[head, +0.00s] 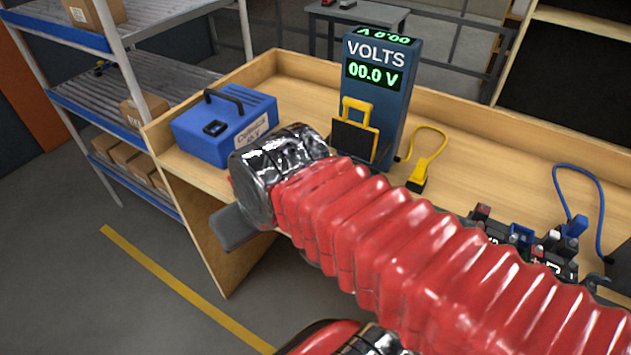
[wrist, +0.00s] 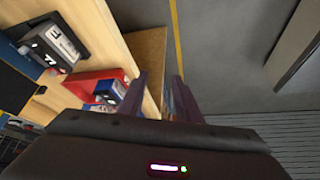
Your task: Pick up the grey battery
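A dark grey block with a white label (wrist: 52,45) lies on the bench at upper left in the wrist view. It looks like a battery, but I cannot be sure it is the grey battery. In the head view, several dark battery-like blocks (head: 548,262) sit at the bench's right, partly hidden behind my red-sleeved arm. My gripper (wrist: 161,80) is open in the wrist view, its two fingers apart with nothing seen held between them. It is right of the grey block and apart from it, over the bench's edge. My arm hides most of the gripper in the head view.
The wooden bench (head: 310,95) carries a blue case (head: 225,125), a voltmeter tower (head: 385,100) and a yellow plug with cable (head: 420,175). A red object (wrist: 92,86) with a blue block lies near the fingers. Shelving (head: 105,70) stands left; the floor is clear.

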